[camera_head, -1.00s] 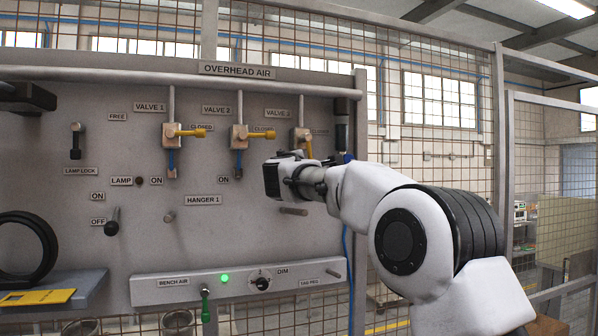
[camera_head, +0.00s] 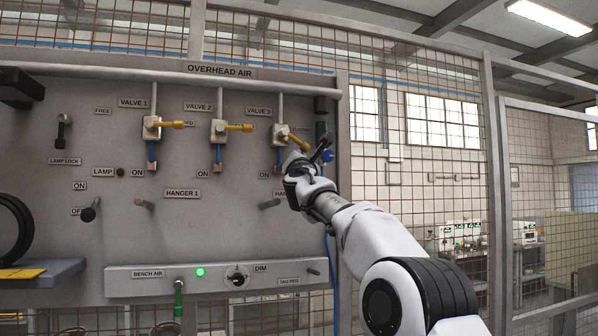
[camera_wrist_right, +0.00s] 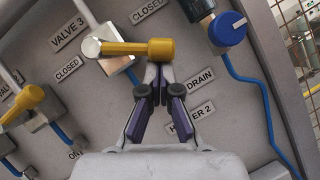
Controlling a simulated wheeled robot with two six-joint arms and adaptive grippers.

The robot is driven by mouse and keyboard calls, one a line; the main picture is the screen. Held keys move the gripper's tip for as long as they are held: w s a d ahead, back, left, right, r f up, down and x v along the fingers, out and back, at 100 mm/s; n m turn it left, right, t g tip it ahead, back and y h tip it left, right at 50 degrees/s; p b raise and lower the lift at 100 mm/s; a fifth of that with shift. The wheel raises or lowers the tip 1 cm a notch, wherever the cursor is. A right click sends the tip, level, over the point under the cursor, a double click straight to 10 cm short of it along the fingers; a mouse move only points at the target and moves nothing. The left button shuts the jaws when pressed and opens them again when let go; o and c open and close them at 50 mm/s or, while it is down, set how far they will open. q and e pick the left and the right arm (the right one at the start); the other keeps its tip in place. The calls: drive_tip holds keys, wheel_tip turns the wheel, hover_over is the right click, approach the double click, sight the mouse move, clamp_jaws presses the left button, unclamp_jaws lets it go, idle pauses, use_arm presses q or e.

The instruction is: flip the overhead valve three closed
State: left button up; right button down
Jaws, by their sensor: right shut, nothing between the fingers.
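Valve 3 (camera_head: 280,136) is on the grey panel under the OVERHEAD AIR sign. Its yellow handle (camera_head: 299,143) slants down to the right, between straight down and level. In the right wrist view the handle (camera_wrist_right: 135,49) lies across the top of the fingers, off the line to its CLOSED label (camera_wrist_right: 147,8). My right gripper (camera_wrist_right: 162,72) is shut and empty, its tips just under the handle; I cannot tell if they touch. In the head view my right gripper (camera_head: 297,166) is below the handle. My left gripper is not in view.
Valve 1 (camera_head: 151,128) and valve 2 (camera_head: 218,131) have level handles. A blue drain knob (camera_wrist_right: 227,29) with a blue hose is close to the right of valve 3. Pegs (camera_head: 270,204) stick out below. A mesh fence stands behind.

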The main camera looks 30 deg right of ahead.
sight(309, 148)
drive_tip(key=shift+s+d+r+n+t+y+p, duration=0.25)
drive_tip(key=shift+d+r+n+y, duration=0.2)
drive_tip(key=shift+r+n, duration=0.35)
drive_tip(key=shift+s+d+r+n+t+y+p, duration=0.1)
drive_tip(key=shift+d+r+n+t+y, duration=0.25)
drive_tip(key=shift+d+r+n, duration=0.4)
drive_tip(key=shift+a, duration=0.1)
drive_tip(key=shift+f+b, duration=0.3)
drive_tip(key=shift+f, duration=0.05)
wheel_tip(309, 148, down, 6)
drive_tip(key=b, duration=0.8)
drive_tip(key=s+a+f+b, duration=0.1)
drive_tip(key=s+f+b, duration=0.1)
drive_tip(key=s+b, duration=0.5)
drive_tip(key=shift+s+a, duration=0.25)
drive_tip(key=shift+s, duration=0.1)
